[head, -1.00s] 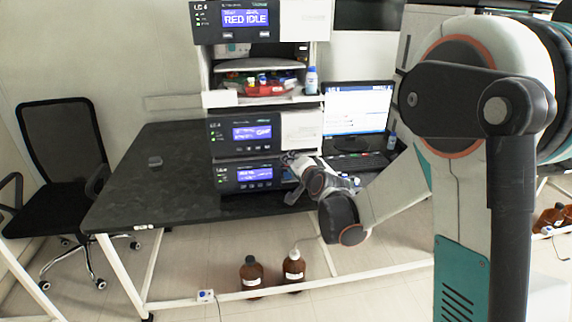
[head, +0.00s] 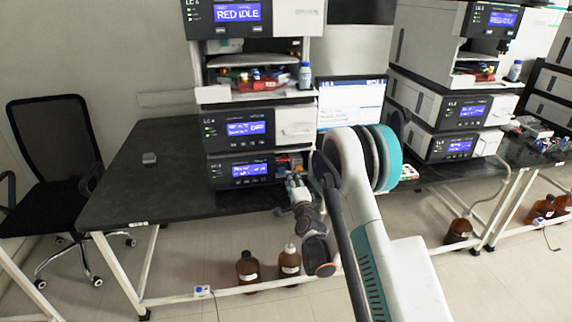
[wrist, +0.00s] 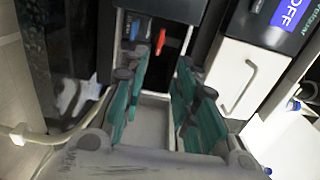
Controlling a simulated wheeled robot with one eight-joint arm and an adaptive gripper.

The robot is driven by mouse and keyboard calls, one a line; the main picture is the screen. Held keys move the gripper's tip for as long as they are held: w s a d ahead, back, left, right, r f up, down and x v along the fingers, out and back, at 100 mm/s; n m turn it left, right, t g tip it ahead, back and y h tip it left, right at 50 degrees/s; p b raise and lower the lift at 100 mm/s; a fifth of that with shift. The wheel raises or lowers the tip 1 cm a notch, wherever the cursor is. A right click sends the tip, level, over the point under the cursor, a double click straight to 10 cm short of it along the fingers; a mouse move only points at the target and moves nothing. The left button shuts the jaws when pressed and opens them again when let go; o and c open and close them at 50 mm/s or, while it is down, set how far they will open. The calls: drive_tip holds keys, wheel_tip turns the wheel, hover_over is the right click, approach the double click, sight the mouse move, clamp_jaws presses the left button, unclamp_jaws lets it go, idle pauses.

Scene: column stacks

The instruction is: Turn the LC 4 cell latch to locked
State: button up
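The LC 4 stack (head: 240,90) stands on the dark bench in the head view, and its top display reads RED IDLE. In its lowest module, a small open bay (head: 290,162) shows orange-red parts to the right of the display. In the wrist view, a small red lever (wrist: 160,42), which appears to be the latch, stands in a dark bay beside a blue part (wrist: 142,28). My gripper (wrist: 158,78) has teal fingers spread apart, with nothing between them but a grey surface behind. The red lever lies beyond the fingertips, apart from them. In the head view my gripper (head: 293,187) is just in front of the lowest module.
A white panel with a handle (wrist: 245,80) is close to the right of the fingers. Brown bottles (head: 289,262) stand on the floor below. The bench (head: 130,190) is mostly clear at left.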

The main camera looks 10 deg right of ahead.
sight(285, 160)
drive_tip(key=w+b, duration=0.3)
drive_tip(key=w, duration=0.9)
drive_tip(key=shift+w, duration=0.3)
clamp_jaws()
